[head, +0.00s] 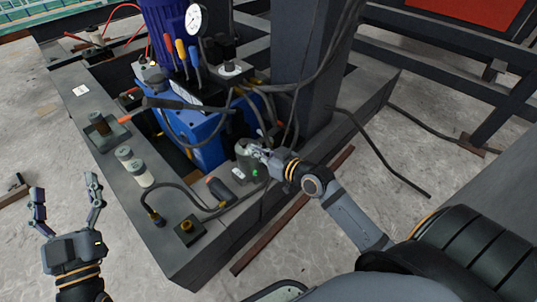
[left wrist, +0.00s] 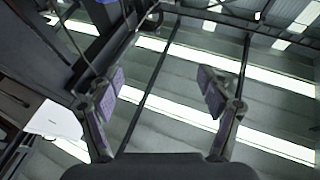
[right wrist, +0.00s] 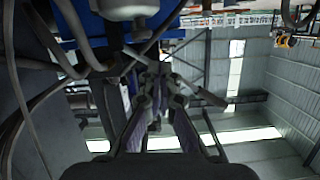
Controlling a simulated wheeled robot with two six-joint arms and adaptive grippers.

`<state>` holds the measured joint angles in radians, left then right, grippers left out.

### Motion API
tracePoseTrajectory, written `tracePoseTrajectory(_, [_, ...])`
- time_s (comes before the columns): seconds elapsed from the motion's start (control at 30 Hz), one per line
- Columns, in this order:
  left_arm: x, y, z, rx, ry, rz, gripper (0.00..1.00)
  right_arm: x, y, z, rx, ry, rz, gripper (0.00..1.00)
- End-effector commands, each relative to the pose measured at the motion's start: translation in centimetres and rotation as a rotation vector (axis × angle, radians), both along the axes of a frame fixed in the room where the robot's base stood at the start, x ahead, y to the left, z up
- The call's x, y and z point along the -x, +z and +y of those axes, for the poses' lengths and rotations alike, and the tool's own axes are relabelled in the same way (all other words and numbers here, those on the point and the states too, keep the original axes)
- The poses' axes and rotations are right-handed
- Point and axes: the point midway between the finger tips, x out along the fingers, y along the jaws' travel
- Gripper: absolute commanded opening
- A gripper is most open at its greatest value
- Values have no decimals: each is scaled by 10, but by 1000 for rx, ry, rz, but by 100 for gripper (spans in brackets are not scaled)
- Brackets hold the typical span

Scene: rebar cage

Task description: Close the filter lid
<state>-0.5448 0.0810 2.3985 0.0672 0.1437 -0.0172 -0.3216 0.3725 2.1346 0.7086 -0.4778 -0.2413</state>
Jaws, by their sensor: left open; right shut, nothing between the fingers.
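A dark grey cylinder (head: 246,160), which looks like the filter housing, stands on the frame ledge beside the blue unit. My right gripper (head: 262,152) is at the cylinder's upper right side, its fingers shut with nothing between them. Silvery metal parts show at its fingertips; I cannot tell whether the lid is among them or how it sits. In the right wrist view the shut fingers (right wrist: 160,85) are near a grey rounded part (right wrist: 125,8) and a thin metal bar. My left gripper (head: 67,200) is open and empty, left of the frame; its spread fingers also show in the left wrist view (left wrist: 165,92).
A dark column (head: 306,75) rises just behind my right gripper. The floor at left is mostly free.

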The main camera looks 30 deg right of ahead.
Motion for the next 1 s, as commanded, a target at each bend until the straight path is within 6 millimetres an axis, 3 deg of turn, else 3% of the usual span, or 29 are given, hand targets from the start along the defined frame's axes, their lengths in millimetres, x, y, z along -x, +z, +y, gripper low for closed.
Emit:
tracePoseTrajectory(0.23, [-9,-70,0,6,-1,296,78,14,5,-5,2,0,0,0])
tracePoseTrajectory(0.47, [1,-137,-1,11,-7,563,78,25,7,-9,3,2,2,0])
tracePoseTrajectory(0.8, [43,-227,-5,17,-25,942,78,38,11,-13,2,0,2,0])
tracePoseTrajectory(1.0, [76,-267,-8,22,-39,1136,78,44,12,-15,2,0,2,0])
